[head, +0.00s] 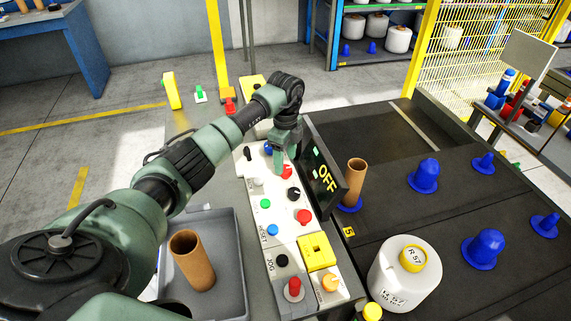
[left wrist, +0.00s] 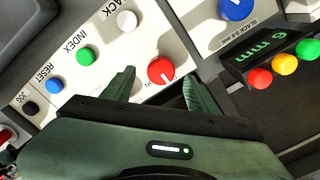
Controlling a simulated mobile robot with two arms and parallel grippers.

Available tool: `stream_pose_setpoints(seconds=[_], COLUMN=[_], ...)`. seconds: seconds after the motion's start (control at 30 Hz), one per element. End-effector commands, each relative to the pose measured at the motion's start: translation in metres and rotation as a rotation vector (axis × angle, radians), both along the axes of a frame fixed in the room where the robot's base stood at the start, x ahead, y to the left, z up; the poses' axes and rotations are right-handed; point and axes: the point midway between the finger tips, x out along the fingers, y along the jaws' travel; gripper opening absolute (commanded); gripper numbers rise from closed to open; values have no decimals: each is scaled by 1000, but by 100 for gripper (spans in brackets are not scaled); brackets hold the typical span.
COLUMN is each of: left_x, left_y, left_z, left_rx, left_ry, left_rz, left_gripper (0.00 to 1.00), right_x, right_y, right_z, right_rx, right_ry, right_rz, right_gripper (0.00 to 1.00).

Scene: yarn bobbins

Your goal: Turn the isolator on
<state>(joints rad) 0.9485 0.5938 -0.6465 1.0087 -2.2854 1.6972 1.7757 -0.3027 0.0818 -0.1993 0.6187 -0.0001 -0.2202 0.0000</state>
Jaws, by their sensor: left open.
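The isolator appears to be the red round knob with a white pointer mark (left wrist: 161,71), on the pale control panel. It also shows in the head view (head: 286,172), just below my left gripper (head: 284,156). In the left wrist view, the two green fingertips of my left gripper (left wrist: 158,84) are spread apart, one on either side of the knob. They hold nothing, and I cannot tell whether they touch it. The label beside the knob is partly hidden; only "IN" shows. My right gripper is not in view.
Close by are a white button (left wrist: 126,21), a green button (left wrist: 85,55), a blue knob (left wrist: 237,9) and a black knob (head: 293,194). A cardboard tube (head: 355,183) stands beyond the display.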

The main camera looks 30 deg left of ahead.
Motion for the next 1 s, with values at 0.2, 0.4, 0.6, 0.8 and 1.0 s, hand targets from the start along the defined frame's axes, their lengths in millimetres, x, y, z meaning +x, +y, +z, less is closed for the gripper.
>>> stream_pose_setpoints(seconds=[0.2,0.4,0.6,0.8,1.0], left_x=[0,0,0,0,0], left_y=[0,0,0,0,0], left_z=[-24,-29,-29,-29,-28], left_rx=[-1,-1,-1,-1,0], left_ry=[0,-1,-1,-1,-1], left_rz=[0,0,0,-1,-19], left_gripper=[59,59,39,0,0], right_x=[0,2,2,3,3], right_y=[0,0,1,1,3], right_z=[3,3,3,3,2], right_rx=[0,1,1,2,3], right_ry=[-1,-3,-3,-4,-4], right_rz=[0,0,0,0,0], right_gripper=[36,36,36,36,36])
